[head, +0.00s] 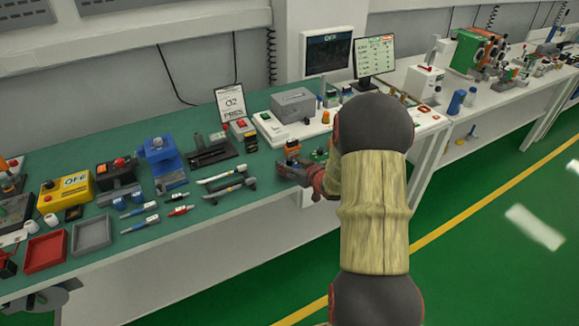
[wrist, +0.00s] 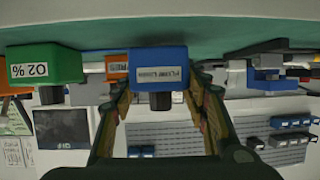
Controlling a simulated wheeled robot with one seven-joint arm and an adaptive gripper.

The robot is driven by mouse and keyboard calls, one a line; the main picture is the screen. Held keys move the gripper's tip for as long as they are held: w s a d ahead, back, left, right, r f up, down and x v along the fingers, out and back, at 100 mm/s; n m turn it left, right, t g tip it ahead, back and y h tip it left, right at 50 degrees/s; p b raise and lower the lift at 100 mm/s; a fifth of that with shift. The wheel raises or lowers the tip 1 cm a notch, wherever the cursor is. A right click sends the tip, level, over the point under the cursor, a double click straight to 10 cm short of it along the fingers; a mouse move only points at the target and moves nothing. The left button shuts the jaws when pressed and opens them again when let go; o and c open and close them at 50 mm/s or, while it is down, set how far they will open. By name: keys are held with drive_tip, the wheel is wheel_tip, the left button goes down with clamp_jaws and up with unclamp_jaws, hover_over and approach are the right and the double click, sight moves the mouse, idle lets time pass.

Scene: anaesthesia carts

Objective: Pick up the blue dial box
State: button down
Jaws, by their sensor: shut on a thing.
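The blue dial box (wrist: 158,66) shows in the wrist view, which looks upside down. It has a white label and a dark round knob. My gripper (wrist: 160,88) has one finger along each side of the box and is shut on it. The box is at or close to the green bench top; I cannot tell whether it touches. In the head view my gripper (head: 298,172) is at the front edge of the bench, and the box is too small and covered there to make out clearly.
A green box labelled O2 % (wrist: 45,66) stands beside the blue one in the wrist view. In the head view a grey box (head: 293,105) and a white panel (head: 270,128) are behind my gripper. Hammer-like tools (head: 228,182) lie to the left.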

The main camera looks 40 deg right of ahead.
drive_tip(key=s+a+r+p, duration=0.3)
drive_tip(key=s+r+p, duration=0.4)
drive_tip(key=s+r, duration=0.5)
drive_tip(key=shift+s+a, duration=0.15)
drive_tip(key=shift+s, duration=0.65)
